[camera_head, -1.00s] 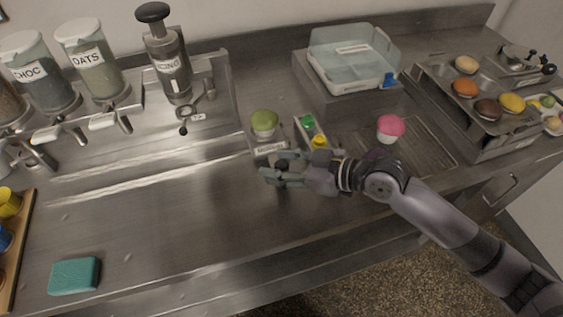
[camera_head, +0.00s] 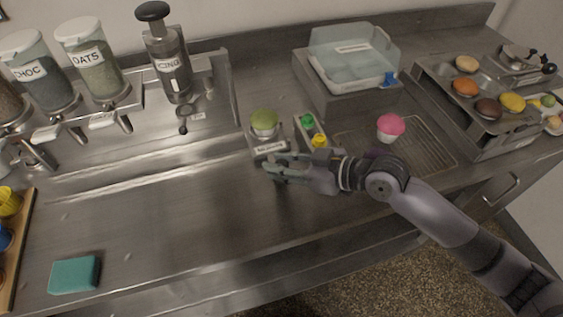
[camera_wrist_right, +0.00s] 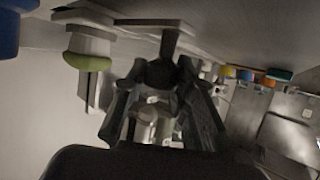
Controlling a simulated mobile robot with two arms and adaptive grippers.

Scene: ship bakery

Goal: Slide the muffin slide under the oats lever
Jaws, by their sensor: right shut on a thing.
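The muffin slide (camera_head: 270,147) is a small metal carriage with a label on its front, right of the icing dispenser. A green-topped muffin (camera_head: 264,121) stands upright on it; the muffin also shows inverted at upper left in the right wrist view (camera_wrist_right: 88,62). The oats lever (camera_head: 104,122) is a pale handle below the OATS jar (camera_head: 92,62), well left of the slide. My right gripper (camera_head: 272,168) is at the slide's front edge, shut on what looks like the slide's handle; its fingers hide the grip. My left gripper is not in view.
The icing dispenser (camera_head: 170,68) stands between the oats lever and the slide. A small tray with green and yellow items (camera_head: 311,131) and a pink-topped muffin (camera_head: 389,127) lie to the right. The counter in front is clear, with a teal sponge (camera_head: 74,275) at lower left.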

